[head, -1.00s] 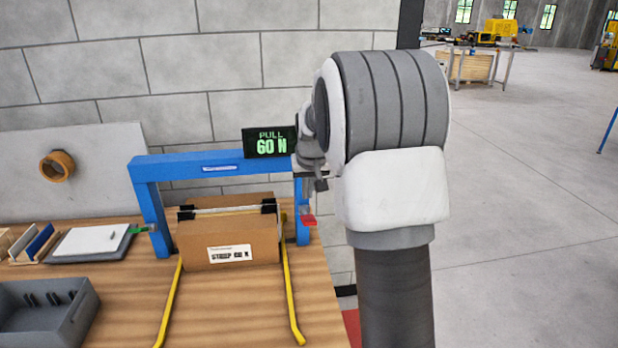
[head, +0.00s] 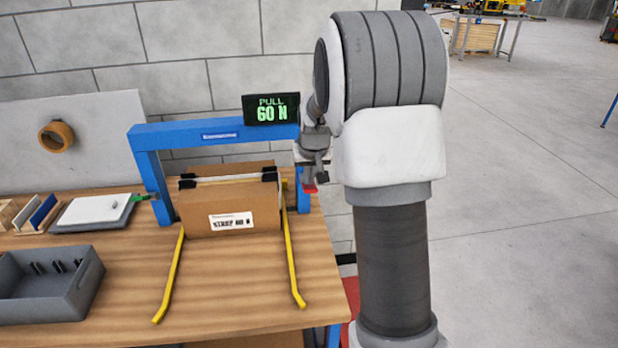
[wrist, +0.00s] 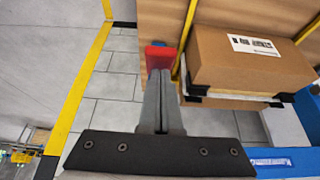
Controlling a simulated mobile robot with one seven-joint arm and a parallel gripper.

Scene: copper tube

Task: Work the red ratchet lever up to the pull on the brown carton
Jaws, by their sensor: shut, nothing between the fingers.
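The brown carton (head: 255,205) stands on the workbench inside a blue frame (head: 150,170). Its label appears to read 60 N, and the display (head: 272,108) on the frame reads PULL 60 N. The red ratchet lever (head: 310,188) is at the frame's right post, mostly hidden by my gripper (head: 320,180). In the wrist view, the red lever (wrist: 160,57) lies right at the tips of my gripper (wrist: 160,74). The fingers are shut together with nothing between them. I cannot tell whether they touch the lever. The carton also shows at the right there (wrist: 245,60).
Yellow rails (head: 290,260) run forward from both sides of the carton. A grey bin (head: 75,290), a tablet-like tray (head: 95,212) and a tape roll (head: 57,136) are at the left. Open floor (head: 520,230) lies right of the bench.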

